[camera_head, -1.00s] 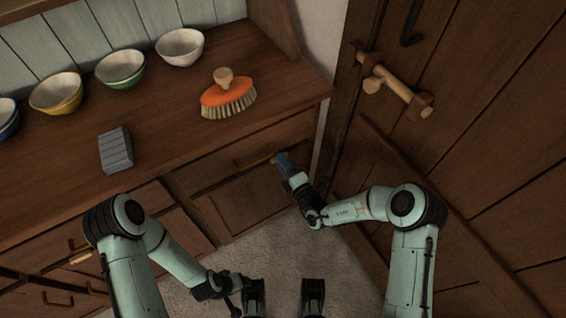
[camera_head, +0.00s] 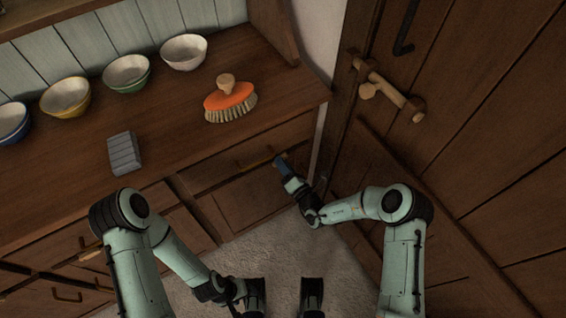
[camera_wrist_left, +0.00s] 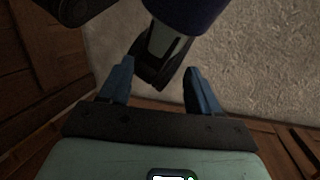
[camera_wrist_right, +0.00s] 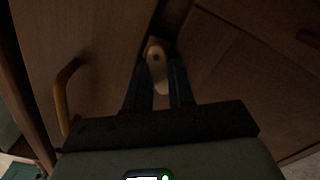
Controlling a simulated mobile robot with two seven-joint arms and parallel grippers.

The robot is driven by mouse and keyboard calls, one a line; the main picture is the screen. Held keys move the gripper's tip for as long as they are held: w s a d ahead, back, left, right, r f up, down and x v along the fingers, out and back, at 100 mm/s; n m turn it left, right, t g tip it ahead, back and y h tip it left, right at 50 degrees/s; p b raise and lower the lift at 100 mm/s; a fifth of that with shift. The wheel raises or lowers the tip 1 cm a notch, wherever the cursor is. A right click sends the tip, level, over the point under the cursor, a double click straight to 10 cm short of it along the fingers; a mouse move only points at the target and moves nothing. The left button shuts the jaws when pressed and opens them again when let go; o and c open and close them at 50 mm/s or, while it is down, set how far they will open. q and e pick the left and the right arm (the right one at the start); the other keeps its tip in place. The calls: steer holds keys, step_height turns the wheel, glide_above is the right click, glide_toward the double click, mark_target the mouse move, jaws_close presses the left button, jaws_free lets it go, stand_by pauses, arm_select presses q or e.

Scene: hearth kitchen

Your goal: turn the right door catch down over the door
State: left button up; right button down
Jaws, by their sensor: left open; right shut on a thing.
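The right door catch (camera_wrist_right: 157,62) is a small pale wooden piece with a round pivot mark, on the dark wooden cupboard front in the right wrist view. My right gripper (camera_wrist_right: 160,78) is shut on its near end, with one finger on each side. In the head view my right gripper (camera_head: 281,162) is at the cupboard front under the worktop, and the catch is hidden there. The door (camera_wrist_right: 105,40) has a curved wooden handle (camera_wrist_right: 66,95). My left gripper (camera_wrist_left: 158,85) is open and empty, low over the floor.
The worktop (camera_head: 180,130) carries several bowls (camera_head: 127,72), an orange brush (camera_head: 230,102) and a grey block (camera_head: 124,152). A large door with a wooden bolt (camera_head: 390,90) stands at the right. Pale floor (camera_head: 270,250) is open below.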

arm_select(q)
steer(key=r+p, duration=0.1)
steer(key=s+r+p, duration=0.1)
steer(key=r+p, duration=0.1)
steer(key=shift+s+g, duration=0.1)
steer(key=shift+g, duration=0.2)
arm_select(e)
steer(key=n, duration=0.3)
steer(key=d+n, duration=0.1)
steer(key=n, duration=0.3)
steer(key=w+n, duration=0.1)
steer(key=n, duration=0.3)
steer(key=shift+d+f, duration=0.25)
steer(key=shift+f, duration=0.15)
steer(key=shift+n, duration=0.3)
steer(key=c, duration=1)
jaws_free()
steer(key=shift+o, duration=0.2)
steer(key=shift+s, duration=0.1)
arm_select(q)
steer(key=shift+s+r+p, duration=0.25)
steer(key=shift+r+p, duration=0.2)
steer(key=shift+p, duration=0.3)
arm_select(e)
steer(key=v, duration=1.3)
steer(key=shift+d, duration=0.15)
